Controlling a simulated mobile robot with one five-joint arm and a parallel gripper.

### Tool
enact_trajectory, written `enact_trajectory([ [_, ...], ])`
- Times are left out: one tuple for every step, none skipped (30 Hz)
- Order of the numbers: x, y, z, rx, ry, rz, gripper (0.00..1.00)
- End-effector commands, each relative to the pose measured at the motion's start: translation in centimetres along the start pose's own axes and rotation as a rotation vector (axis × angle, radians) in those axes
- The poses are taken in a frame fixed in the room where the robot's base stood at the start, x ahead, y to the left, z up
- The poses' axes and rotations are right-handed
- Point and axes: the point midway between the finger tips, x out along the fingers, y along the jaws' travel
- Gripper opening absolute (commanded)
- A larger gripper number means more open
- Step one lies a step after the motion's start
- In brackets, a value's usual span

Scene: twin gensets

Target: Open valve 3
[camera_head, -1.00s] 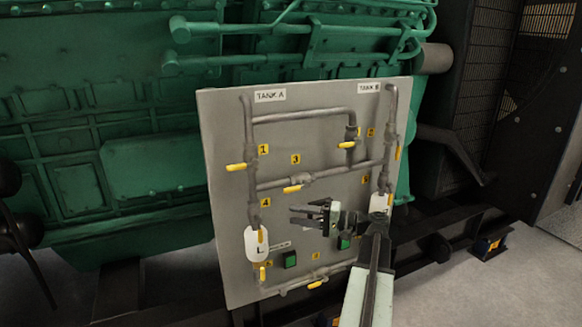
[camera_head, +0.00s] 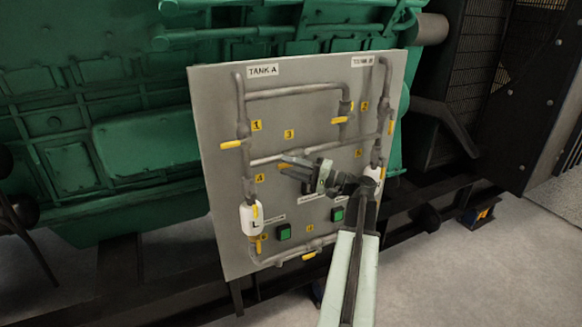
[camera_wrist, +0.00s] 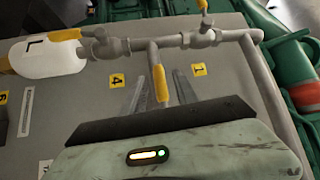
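Valve 3 sits on the middle cross pipe of the grey panel (camera_head: 225,180), below the yellow label 3 (camera_head: 289,134). In the head view its yellow handle (camera_head: 296,154) is partly hidden by my gripper (camera_head: 284,162). In the wrist view the valve 3 handle (camera_wrist: 160,86) lies nearly along its pipe. It shows between my two grey fingers, which are apart. One finger is on each side of it in the picture. I cannot tell whether the fingers reach down around the handle or touch it.
The wrist view also shows the valve 4 handle (camera_wrist: 56,36), the valve 1 handle (camera_wrist: 202,5) and the white tank (camera_wrist: 50,56). Green buttons (camera_head: 284,232) sit low on the panel. The green genset (camera_head: 150,150) stands behind. Grey floor is clear at right.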

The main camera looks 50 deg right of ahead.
Motion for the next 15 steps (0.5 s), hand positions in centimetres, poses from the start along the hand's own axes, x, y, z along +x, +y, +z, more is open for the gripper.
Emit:
enact_trajectory([
  [-0.02,0.01,0.00,0.000,0.000,0.000,0.36],
  [-0.03,0.01,-0.01,0.000,0.000,0.000,0.36],
  [-0.04,0.01,-0.01,0.000,0.000,0.000,0.36],
  [-0.04,0.01,-0.01,0.000,0.000,0.000,0.33],
  [-0.05,0.01,-0.01,0.000,0.000,0.000,0.25],
  [-0.05,0.01,-0.01,0.000,0.000,0.000,0.13],
  [-0.06,0.01,-0.01,0.000,0.000,0.000,0.05],
  [-0.07,0.01,-0.01,0.000,0.000,0.000,0.00],
  [-0.07,0.01,-0.01,0.000,0.000,0.000,0.00],
  [-0.08,0.01,-0.01,0.000,0.000,0.000,0.00],
  [-0.09,0.01,-0.01,0.000,0.000,0.000,0.00],
  [-0.09,0.01,-0.01,0.000,0.000,0.000,0.00],
  [-0.09,0.01,-0.02,0.000,0.000,0.000,0.00],
  [-0.10,0.01,-0.02,0.000,0.000,0.000,0.00],
  [-0.11,0.01,-0.02,0.000,0.000,0.000,0.00],
])
